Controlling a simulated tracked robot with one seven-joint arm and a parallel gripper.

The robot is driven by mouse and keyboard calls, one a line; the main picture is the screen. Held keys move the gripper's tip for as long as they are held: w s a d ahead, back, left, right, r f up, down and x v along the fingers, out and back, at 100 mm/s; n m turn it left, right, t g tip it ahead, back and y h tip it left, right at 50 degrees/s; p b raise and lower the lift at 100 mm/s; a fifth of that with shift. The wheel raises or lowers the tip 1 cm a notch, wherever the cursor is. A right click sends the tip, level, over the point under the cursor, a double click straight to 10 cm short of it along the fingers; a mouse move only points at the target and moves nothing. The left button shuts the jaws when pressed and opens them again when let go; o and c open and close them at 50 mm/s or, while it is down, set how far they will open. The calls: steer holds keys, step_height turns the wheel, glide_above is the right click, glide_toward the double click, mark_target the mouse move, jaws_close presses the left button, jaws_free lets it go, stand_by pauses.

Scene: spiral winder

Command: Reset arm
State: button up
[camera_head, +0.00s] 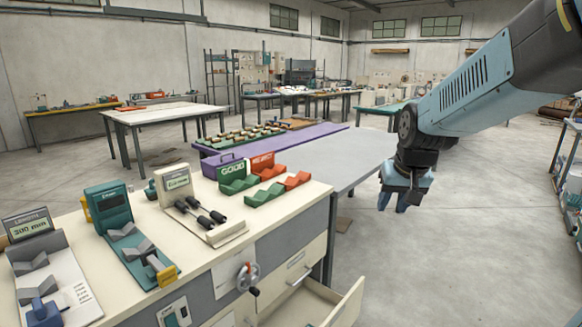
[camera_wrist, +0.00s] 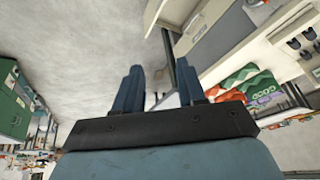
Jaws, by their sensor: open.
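My gripper (camera_head: 401,192) hangs at the end of my blue arm at the right of the head view, pointing down over the open floor beside the bench. The gripper touches nothing that I can see.
A cream bench (camera_head: 300,205) with measuring stations stands at the left front. Its lower drawer (camera_head: 345,302) is pulled out. Green (camera_head: 238,180) and orange (camera_head: 297,180) holders sit at its far end. A grey table (camera_head: 345,155) lies beyond. The concrete floor (camera_head: 450,260) at right is clear.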

steer(key=s+r, duration=0.2)
steer(key=s, duration=0.6)
steer(key=s+r+t, duration=0.1)
steer(key=s+r, duration=0.1)
steer(key=s, duration=0.7)
steer(key=shift+d+r+n, duration=0.15)
steer(key=shift+r+n, duration=0.15)
steer(key=shift+n, duration=0.1)
